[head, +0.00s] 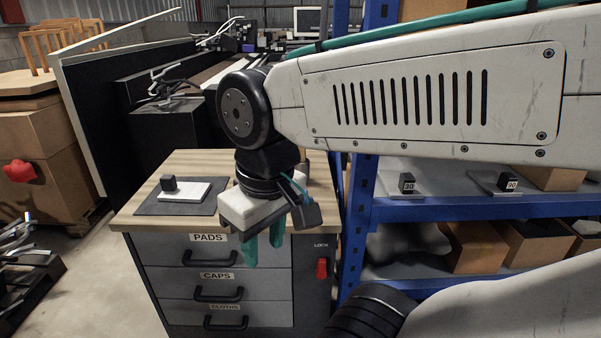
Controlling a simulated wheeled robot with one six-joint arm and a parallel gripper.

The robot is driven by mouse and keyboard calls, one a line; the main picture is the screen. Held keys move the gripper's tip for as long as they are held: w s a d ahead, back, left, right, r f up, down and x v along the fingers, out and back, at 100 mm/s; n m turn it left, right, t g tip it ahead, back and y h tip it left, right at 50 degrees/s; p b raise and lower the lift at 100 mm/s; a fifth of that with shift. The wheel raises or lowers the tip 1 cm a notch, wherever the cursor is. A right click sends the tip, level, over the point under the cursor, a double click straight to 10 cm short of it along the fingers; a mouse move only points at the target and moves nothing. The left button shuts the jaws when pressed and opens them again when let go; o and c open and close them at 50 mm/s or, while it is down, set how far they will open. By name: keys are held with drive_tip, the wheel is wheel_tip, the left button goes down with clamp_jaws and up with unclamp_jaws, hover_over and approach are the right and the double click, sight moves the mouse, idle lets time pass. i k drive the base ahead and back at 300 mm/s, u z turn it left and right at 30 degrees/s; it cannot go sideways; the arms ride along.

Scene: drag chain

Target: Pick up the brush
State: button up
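I cannot make out a brush for certain in the head view; my arm and gripper cover part of the cabinet top. My gripper (263,252) points down at the front edge of the drawer cabinet's wooden top (190,163). Its two teal fingers stand apart with nothing seen between them. A small black block (169,184) sits on a white pad (186,193) on a dark mat (150,209), left of my gripper. A small dark brown thing (303,174), partly hidden, shows just right of my wrist.
The cabinet has drawers labelled PADS (210,250), CAPS and CLOTHS, all shut. A blue shelf rack (362,200) with boxes and numbered blocks stands to the right. A tilted panel and machinery (165,130) stand behind. Cartons (35,150) are at the left.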

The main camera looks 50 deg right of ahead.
sight(302, 150)
drive_tip(key=z, duration=0.25)
drive_tip(key=i, duration=0.15)
drive_tip(key=z, duration=0.9)
